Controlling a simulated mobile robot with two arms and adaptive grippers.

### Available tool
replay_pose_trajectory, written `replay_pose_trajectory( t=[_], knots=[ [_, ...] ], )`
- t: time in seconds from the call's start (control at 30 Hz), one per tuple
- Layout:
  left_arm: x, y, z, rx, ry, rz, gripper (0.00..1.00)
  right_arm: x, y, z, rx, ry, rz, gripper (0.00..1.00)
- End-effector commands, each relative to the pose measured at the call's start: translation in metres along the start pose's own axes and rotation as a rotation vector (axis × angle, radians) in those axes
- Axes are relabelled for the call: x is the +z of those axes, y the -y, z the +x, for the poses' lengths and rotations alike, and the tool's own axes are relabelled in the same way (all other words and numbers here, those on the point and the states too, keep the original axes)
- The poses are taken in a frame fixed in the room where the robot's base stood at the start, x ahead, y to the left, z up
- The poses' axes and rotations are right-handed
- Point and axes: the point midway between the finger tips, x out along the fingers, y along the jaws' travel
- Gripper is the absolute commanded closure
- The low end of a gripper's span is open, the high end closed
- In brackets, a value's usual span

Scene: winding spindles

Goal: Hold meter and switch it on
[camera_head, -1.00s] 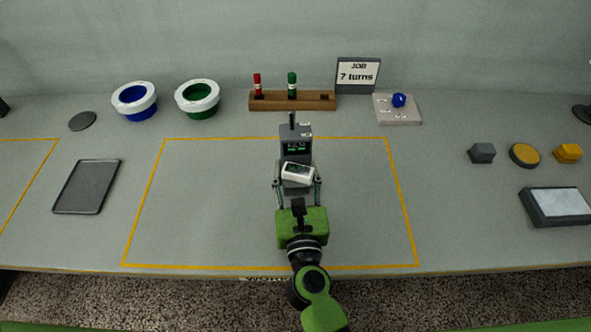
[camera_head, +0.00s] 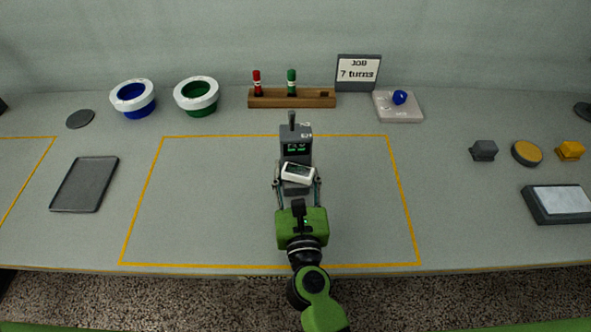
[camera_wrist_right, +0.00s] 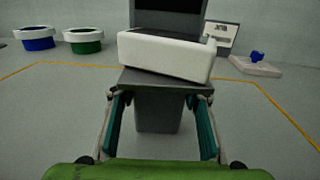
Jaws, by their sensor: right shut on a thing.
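The meter (camera_head: 298,173) is a small white box with a dark display, tilted, in front of a grey upright unit (camera_head: 296,147) with green lit characters and a post on top. My right gripper (camera_head: 297,183) has its fingers on both sides here and is shut on the meter. The exact contact is hard to see. My left gripper is not in view.
A yellow outline (camera_head: 150,190) marks the bench around my arm, mostly clear inside. A dark tray (camera_head: 85,184) lies left. Blue (camera_head: 134,98) and green (camera_head: 197,96) bowls, a wooden rack (camera_head: 310,98), a job sign (camera_head: 358,72) and a blue-knobbed plate (camera_head: 412,112) stand behind.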

Motion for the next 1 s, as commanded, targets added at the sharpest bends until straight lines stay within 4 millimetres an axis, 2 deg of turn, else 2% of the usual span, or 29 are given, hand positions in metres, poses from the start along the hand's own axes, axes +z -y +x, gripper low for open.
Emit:
replay_pose_trajectory(
  t=[0.3,0.33,0.4,0.77,0.97,1.0],
  knots=[
    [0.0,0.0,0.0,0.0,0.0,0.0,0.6,0.0,-0.001,0.0,0.0,-0.001,0.002,0.86],
    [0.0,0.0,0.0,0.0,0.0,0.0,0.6,-0.002,-0.001,0.0,-0.001,-0.003,0.002,0.55],
    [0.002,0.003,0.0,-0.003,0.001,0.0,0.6,-0.002,-0.001,0.0,-0.001,-0.003,0.002,0.38],
    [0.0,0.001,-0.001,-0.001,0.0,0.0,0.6,0.001,-0.001,0.0,-0.001,-0.002,0.003,0.38],
    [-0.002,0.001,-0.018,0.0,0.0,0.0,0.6,0.019,-0.001,0.0,-0.001,-0.001,0.003,0.38],
    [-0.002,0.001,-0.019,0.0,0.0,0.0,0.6,0.021,-0.001,-0.007,0.0,-0.003,0.003,0.38]
  ],
)
